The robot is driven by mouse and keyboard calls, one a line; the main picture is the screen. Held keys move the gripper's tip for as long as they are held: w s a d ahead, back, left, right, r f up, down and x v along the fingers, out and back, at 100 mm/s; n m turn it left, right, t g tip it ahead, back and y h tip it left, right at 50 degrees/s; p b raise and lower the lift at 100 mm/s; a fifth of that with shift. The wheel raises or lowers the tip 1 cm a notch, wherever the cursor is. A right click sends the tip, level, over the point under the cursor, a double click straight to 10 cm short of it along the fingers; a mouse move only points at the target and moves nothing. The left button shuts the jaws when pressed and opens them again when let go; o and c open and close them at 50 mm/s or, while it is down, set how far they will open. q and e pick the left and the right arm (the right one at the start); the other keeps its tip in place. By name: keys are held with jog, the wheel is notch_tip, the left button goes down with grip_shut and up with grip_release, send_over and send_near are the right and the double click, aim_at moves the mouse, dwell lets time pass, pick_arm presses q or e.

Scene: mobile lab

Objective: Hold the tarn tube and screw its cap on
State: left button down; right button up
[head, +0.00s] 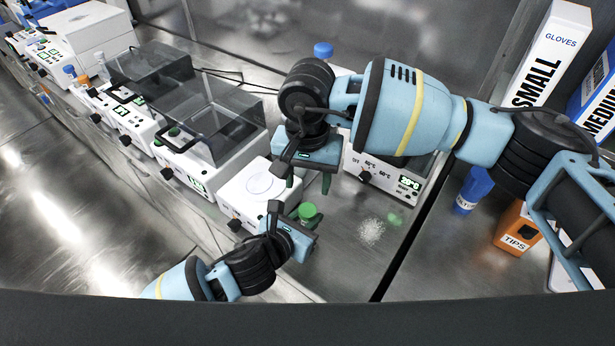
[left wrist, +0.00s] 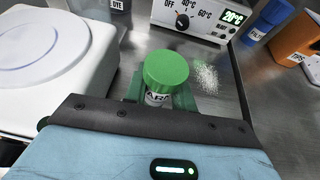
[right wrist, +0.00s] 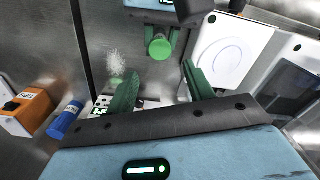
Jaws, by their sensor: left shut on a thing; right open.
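The tarn tube (left wrist: 157,98) stands upright in my left gripper (left wrist: 160,103), whose green fingers are shut around its body; part of its label shows. A green cap (left wrist: 166,68) sits on top of the tube; I cannot tell how tightly it is seated. In the head view the green cap (head: 308,211) shows beside my left gripper (head: 300,216). My right gripper (head: 306,180) is open and empty, just behind and above it in the picture. In the right wrist view the cap (right wrist: 160,47) lies beyond and between the open fingers of my right gripper (right wrist: 159,72), apart from them.
A white plate device (head: 260,190) is left of the tube. A heater with a dial and display (head: 385,178) is behind. White granules (head: 371,231) lie on the metal bench. A blue tube (head: 471,188) and an orange tips box (head: 518,228) are at right.

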aim_at(308, 209)
jog(key=shift+f, duration=4.05)
jog(key=c, duration=1)
jog(key=m, duration=0.7)
jog(key=o, duration=1.1)
jog(key=shift+c, duration=0.2)
jog(key=shift+r, duration=0.1)
